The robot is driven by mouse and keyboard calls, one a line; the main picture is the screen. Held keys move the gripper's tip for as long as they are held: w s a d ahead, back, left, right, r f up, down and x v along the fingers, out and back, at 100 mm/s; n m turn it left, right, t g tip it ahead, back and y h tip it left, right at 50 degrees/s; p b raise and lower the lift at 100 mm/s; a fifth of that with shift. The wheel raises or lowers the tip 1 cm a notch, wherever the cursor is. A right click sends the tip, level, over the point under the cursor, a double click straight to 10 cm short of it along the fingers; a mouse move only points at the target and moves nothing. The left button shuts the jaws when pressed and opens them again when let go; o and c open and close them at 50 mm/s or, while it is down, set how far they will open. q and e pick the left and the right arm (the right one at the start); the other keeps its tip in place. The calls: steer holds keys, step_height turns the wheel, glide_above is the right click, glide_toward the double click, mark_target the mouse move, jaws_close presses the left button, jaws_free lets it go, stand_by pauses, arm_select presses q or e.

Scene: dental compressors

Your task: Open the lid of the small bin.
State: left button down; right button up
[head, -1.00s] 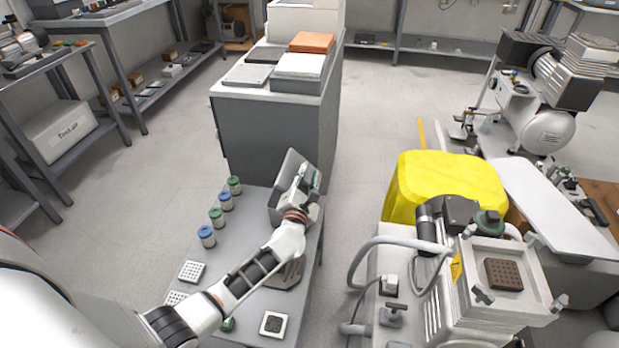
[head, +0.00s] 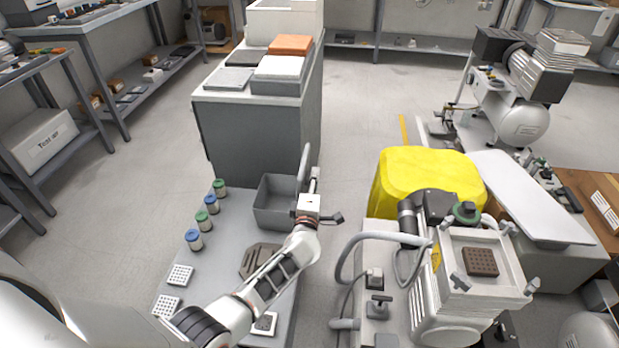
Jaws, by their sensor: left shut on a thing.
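The small grey bin (head: 272,208) stands on the low grey table, and its dark inside is exposed. Its lid (head: 305,162) stands up nearly edge-on at the bin's right side. My left gripper (head: 314,178) is at the lid's right face and is shut on the lid; the fingertips are small and partly hard to make out. My right gripper is out of view.
Several small jars (head: 203,220) with green and blue caps line the table's left side. White perforated racks (head: 180,275) lie nearer. A grey cabinet (head: 255,130) stands behind the bin. A yellow-covered unit (head: 425,180) and a compressor with hoses (head: 465,285) stand to the right.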

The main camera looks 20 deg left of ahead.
arm_select(q)
steer(key=shift+d+f, duration=0.4)
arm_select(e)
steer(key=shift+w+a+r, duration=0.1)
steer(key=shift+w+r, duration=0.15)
arm_select(q)
steer(key=shift+d+f, duration=0.1)
steer(key=shift+d, duration=0.1)
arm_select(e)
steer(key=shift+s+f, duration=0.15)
arm_select(q)
steer(key=c, duration=1.8)
jaws_free()
steer(key=shift+f, duration=0.1)
steer(key=shift+o, duration=0.2)
steer(key=shift+w, duration=0.1)
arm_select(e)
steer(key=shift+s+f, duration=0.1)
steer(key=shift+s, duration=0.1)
arm_select(q)
steer(key=shift+r, duration=0.2)
steer(key=v, duration=1.2)
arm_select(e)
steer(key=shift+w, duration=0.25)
